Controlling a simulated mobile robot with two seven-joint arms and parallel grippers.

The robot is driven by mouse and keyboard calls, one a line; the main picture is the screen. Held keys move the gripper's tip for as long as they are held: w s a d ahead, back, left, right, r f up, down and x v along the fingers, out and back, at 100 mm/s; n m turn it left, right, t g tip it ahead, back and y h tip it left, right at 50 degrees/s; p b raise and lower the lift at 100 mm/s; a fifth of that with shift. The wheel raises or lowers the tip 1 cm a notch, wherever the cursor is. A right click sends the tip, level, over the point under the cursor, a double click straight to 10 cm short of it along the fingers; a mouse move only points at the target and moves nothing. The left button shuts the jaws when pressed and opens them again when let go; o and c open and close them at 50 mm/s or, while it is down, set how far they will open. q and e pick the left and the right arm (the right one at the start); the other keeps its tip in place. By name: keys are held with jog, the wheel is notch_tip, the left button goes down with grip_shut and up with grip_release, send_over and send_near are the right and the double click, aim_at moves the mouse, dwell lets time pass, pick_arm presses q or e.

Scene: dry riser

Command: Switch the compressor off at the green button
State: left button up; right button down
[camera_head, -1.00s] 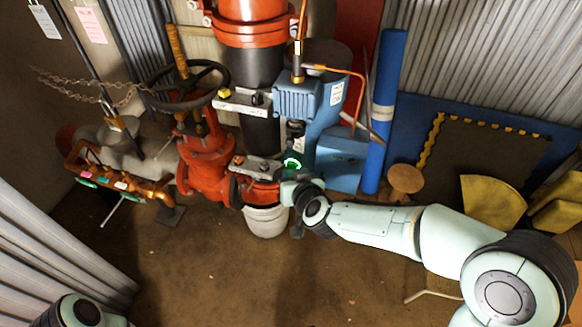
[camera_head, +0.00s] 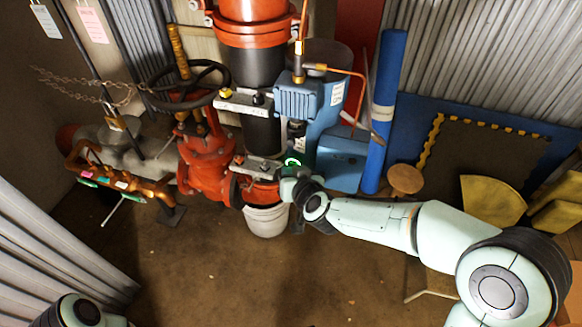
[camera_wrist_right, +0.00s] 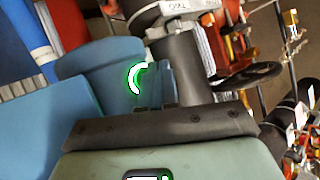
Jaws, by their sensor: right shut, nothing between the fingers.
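The compressor (camera_head: 311,97) is a blue unit in the middle of the head view, beside the upright pipe. A lit green ring, the button (camera_head: 292,162), glows low on it; in the right wrist view the green button (camera_wrist_right: 136,78) shows as a bright arc on blue housing. My right gripper (camera_head: 287,172) is shut and empty, just below the button in the head view. In the right wrist view its short dark fingertips (camera_wrist_right: 168,106) are below and right of the ring; contact cannot be told. Of my left arm only a link shows at lower left; its gripper is out of view.
Red valves (camera_head: 207,160) and a white bucket (camera_head: 266,220) stand left of my right gripper. A blue roll (camera_head: 384,115) and a round stool (camera_head: 405,179) are to the right. A copper pipe runs down to the compressor. The floor in front is clear.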

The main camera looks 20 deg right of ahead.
jog(key=shift+d, duration=0.75)
jog(key=shift+s+a+f, duration=0.1)
jog(key=shift+s+f, duration=0.1)
jog(key=shift+s, duration=0.5)
jog(key=shift+f, duration=0.1)
jog(key=shift+s+a+p, duration=0.35)
jog(key=shift+s+a, duration=0.45)
jog(key=shift+s, duration=0.25)
jog(key=shift+s+a+p, duration=0.3)
jog(key=shift+s+a, duration=0.45)
jog(key=shift+s, duration=0.3)
